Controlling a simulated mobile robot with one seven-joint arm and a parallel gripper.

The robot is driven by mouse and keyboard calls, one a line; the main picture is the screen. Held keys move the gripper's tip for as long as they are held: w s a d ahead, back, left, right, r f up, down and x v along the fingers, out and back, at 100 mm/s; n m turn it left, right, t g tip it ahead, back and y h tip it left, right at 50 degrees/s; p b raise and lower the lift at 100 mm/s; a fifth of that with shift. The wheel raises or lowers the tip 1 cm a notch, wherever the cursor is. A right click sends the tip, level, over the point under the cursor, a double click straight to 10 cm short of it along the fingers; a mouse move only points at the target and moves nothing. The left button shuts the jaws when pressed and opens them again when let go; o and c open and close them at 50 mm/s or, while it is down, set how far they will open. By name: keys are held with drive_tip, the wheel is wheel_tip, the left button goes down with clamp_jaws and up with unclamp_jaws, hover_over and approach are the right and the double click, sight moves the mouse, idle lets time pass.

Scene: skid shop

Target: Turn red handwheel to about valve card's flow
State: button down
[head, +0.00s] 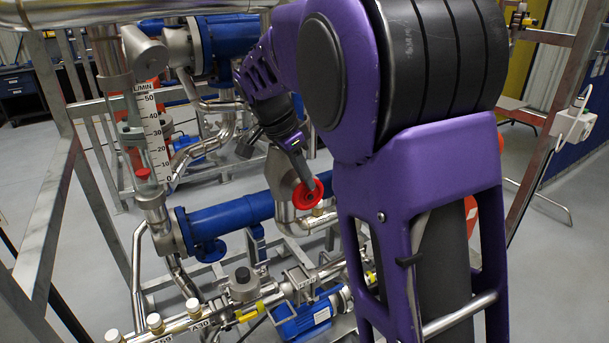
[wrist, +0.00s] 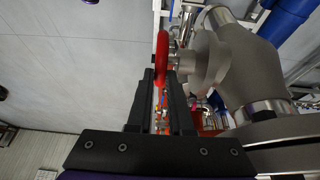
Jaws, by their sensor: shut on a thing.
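The red handwheel (head: 309,193) sits on a steel valve body right of center in the head view. In the wrist view the red handwheel (wrist: 162,58) shows edge-on at the fingertips. My gripper (head: 300,178) is shut on its rim; the fingers (wrist: 161,80) reach it from below in the wrist view. A flow gauge with an L/MIN scale (head: 157,135), marked 0 to 50, stands at the left. A red float (head: 143,174) shows low in its tube, near the bottom of the scale. I cannot make out a valve card.
A blue horizontal cylinder (head: 232,217) lies left of and below the wheel. A lower pipe (head: 200,318) carries small tags, and a blue motor (head: 305,318) is beside it. Steel frame posts (head: 45,215) stand at the left. My arm covers much of the right.

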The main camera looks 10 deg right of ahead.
sight(292, 199)
drive_tip(key=shift+a+f, duration=0.1)
